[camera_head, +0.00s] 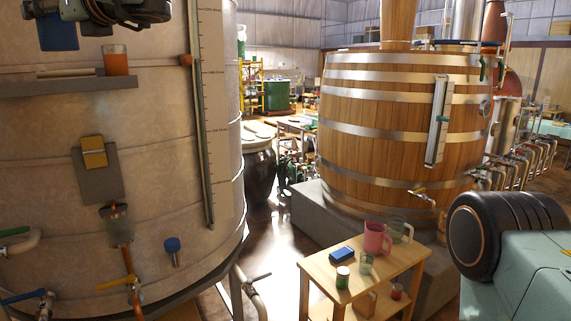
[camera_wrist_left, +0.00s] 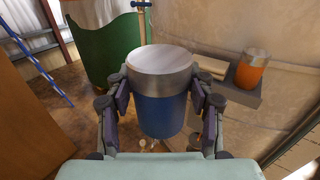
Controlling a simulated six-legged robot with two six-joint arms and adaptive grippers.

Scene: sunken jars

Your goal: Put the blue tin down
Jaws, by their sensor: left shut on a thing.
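The blue tin (camera_wrist_left: 163,112) has a blue body and a silver upper part. In the left wrist view my left gripper (camera_wrist_left: 160,103) is shut around it, with a finger on each side. In the head view the tin's blue lower part (camera_head: 58,36) hangs below my left gripper (camera_head: 75,18) at the top left. It appears higher in the picture than a grey ledge (camera_head: 35,88) on the pale tank, with a visible gap. The ledge also shows right of the tin in the left wrist view (camera_wrist_left: 238,97). My right gripper is not in view.
An orange jar (camera_head: 116,62) stands on the ledge's right part, beside a flat tan object (camera_head: 66,73). A wooden side table (camera_head: 320,268) at lower middle holds a pink mug (camera_head: 376,238) and several small things. A large wooden barrel (camera_head: 385,150) stands behind it.

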